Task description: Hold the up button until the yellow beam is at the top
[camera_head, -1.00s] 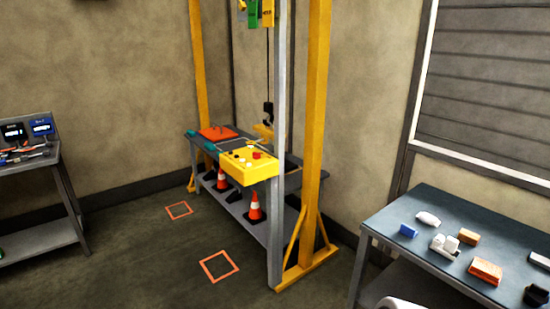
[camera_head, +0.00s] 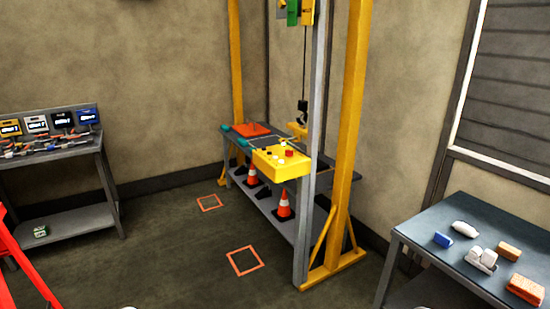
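A yellow control box (camera_head: 281,164) with a red button and several small white and dark buttons is mounted on a grey post, in front of a grey bench. Which button is the up button is too small to tell. A yellow piece (camera_head: 297,130), perhaps the beam, is low under a dark hook (camera_head: 302,106) hanging on a line inside the yellow frame (camera_head: 352,130). Its lower part is partly hidden by the post. Neither of my grippers can be made out in the view.
Orange squares (camera_head: 243,261) mark the floor before the bench. Traffic cones (camera_head: 285,205) stand on its lower shelf. A side table (camera_head: 420,232) with blocks is at right, a tool bench (camera_head: 75,150) and a red structure (camera_head: 20,262) at left. The middle floor is clear.

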